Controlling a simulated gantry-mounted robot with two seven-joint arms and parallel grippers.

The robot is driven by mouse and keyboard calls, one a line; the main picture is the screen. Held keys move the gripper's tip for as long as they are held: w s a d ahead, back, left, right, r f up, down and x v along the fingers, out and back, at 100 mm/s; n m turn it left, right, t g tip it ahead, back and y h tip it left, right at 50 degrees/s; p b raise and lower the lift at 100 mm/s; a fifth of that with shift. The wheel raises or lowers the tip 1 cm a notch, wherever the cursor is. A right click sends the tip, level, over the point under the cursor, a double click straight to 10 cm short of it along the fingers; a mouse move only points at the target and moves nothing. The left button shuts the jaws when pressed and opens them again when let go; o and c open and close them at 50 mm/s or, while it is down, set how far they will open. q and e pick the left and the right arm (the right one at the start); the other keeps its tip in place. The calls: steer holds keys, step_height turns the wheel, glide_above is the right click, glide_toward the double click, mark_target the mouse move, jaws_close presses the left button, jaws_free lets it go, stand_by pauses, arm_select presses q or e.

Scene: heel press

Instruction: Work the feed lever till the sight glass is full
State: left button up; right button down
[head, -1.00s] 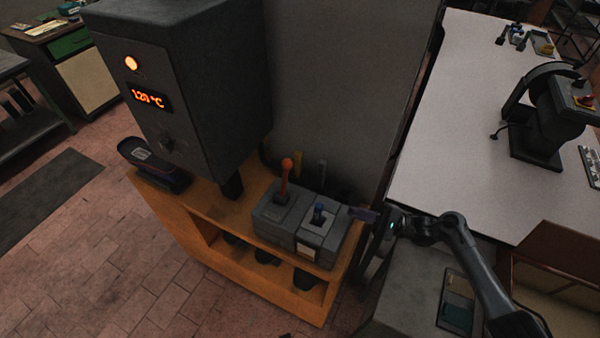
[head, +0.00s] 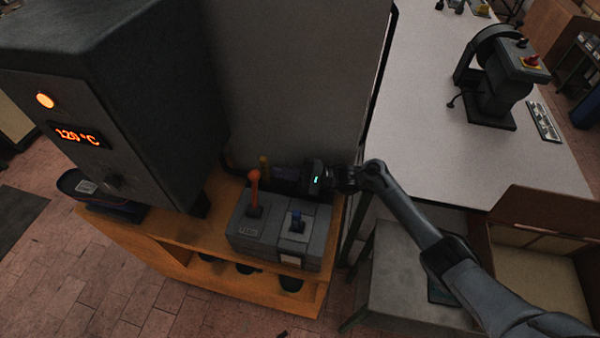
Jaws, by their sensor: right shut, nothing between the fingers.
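The feed lever (head: 254,190) is an orange stick with a round knob. It stands upright on a grey control box (head: 262,238), above a small label that seems to read FEED. My right gripper (head: 280,174) is shut and empty. It is at the back of the box, just right of the lever knob, with its fingers pointing left; a small gap shows between them. My left gripper is not in view.
A dark heater cabinet (head: 110,100) showing 120 °C is at left. A wooden stand (head: 160,240) carries the box. A white table (head: 430,150) lies at right.

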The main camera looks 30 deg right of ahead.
mark_target(255, 190)
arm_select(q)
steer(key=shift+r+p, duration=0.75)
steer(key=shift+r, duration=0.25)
arm_select(e)
steer(key=shift+s+a+r, duration=0.2)
steer(key=shift+a+r, duration=0.35)
steer(key=shift+a, duration=0.25)
steer(key=shift+s+a+r, duration=0.2)
steer(key=shift+a+r, duration=0.35)
steer(key=shift+a, duration=0.25)
